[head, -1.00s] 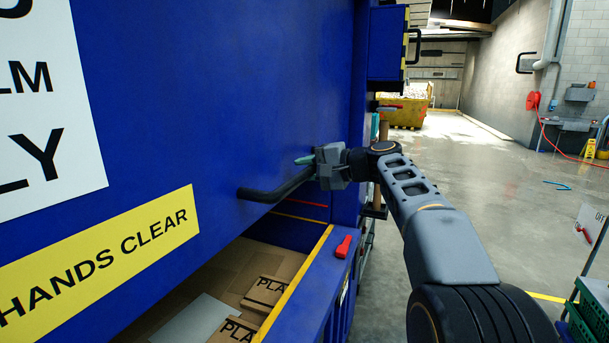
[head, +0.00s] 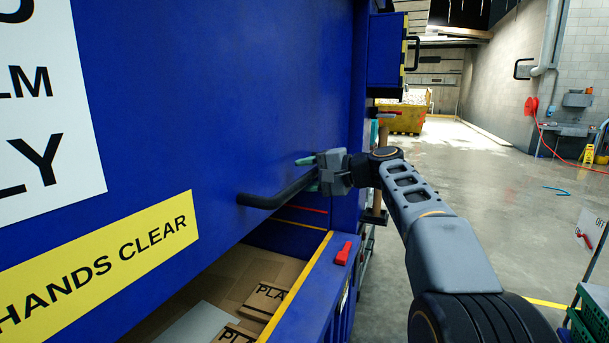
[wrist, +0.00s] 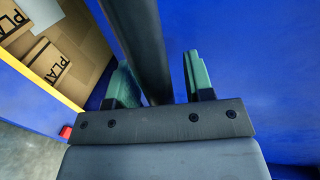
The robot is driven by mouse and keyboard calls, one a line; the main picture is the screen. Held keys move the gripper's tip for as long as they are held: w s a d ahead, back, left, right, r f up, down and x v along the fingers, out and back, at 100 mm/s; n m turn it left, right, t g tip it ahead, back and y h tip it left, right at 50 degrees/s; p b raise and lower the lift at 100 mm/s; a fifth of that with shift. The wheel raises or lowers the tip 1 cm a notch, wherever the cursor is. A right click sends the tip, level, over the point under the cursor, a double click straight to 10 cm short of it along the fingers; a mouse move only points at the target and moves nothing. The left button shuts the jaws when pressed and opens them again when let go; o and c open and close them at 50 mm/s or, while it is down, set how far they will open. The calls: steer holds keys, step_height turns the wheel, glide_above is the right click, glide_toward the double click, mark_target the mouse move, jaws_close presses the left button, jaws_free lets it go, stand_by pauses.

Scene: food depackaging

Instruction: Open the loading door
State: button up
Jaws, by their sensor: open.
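The loading door is the large blue panel (head: 230,110) filling the left of the head view, with a white sign and a yellow "HANDS CLEAR" sign on it. A black bar handle (head: 268,200) sticks out near its lower edge. My gripper (head: 310,174) is at the handle's right end, with its jaws open. In the wrist view, the green fingers of my gripper (wrist: 160,78) stand on either side of the black handle bar (wrist: 146,45), with a visible gap on the right. The bar's contact with the left finger cannot be told.
Below the door is an opening with cardboard boxes (head: 268,298) inside and a yellow-edged blue rim. A red latch-like part (head: 343,253) sits on that rim. Open grey floor (head: 450,190) lies to the right. Green crates (head: 597,310) stand at the lower right.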

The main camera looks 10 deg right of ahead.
steer(key=b+v, duration=0.2)
steer(key=v, duration=1.1)
steer(key=shift+d, duration=0.25)
steer(key=shift+s+r, duration=0.1)
step_height(320, 180, down, 18)
steer(key=d+m+g+h, duration=0.1)
steer(key=d+m+h, duration=0.15)
steer(key=h, duration=0.45)
steer(key=s+a+f+n+g+h, duration=0.1)
steer(key=s+a+f+n+h, duration=0.2)
steer(key=s+f, duration=0.4)
steer(key=s+a+f+n+g+h, duration=0.2)
steer(key=s+a+f+n, duration=0.3)
steer(key=s+f, duration=0.3)
steer(key=s+n+h, duration=0.1)
steer(key=s, duration=0.3)
steer(key=shift+s+f, duration=0.3)
steer(key=shift+s, duration=0.1)
